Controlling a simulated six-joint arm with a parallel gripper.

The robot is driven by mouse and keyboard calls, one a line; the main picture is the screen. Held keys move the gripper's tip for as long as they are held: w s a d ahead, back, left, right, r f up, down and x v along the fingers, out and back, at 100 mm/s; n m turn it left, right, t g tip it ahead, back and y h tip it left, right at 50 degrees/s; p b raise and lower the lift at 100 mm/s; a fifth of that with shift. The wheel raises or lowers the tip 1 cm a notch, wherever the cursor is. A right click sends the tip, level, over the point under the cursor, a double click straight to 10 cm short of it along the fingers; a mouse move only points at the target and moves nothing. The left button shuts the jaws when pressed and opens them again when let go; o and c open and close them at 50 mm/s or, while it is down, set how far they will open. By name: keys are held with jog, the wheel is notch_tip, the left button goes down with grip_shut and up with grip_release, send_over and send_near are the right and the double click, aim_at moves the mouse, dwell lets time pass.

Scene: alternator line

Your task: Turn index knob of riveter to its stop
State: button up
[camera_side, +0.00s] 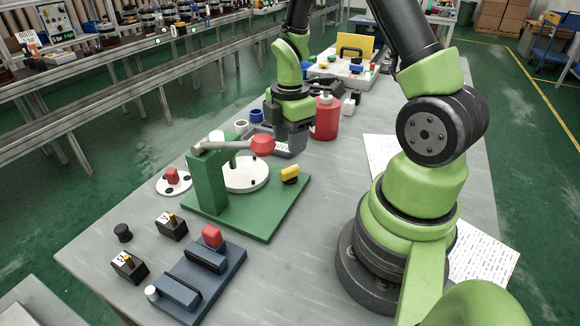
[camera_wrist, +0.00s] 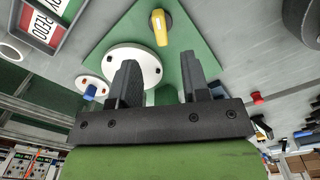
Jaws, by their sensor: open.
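The riveter (camera_side: 208,182) is a green post on a green base plate, with a grey lever ending in a red grip (camera_side: 262,145). A round white plate (camera_side: 245,176) lies on the base. The yellow index knob (camera_side: 290,172) sits on a dark mount at the base's right side. In the wrist view the yellow knob (camera_wrist: 160,27) shows at the top, beyond the fingertips, with the white plate (camera_wrist: 122,60) partly behind the left finger. My gripper (camera_wrist: 161,66) is open and empty, apart from the knob. In the side view its fingers are hard to make out.
A red bottle (camera_side: 325,118) stands behind the riveter. A grey bin (camera_wrist: 45,28) with a red label is close by. In front lie a blue fixture (camera_side: 200,283) and small black blocks (camera_side: 172,226). Bare table lies right of the riveter.

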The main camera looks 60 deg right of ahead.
aim_at(290, 168)
notch_tip(290, 168, down, 8)
jog(key=shift+r, duration=0.15)
dwell(0.3)
grip_shut()
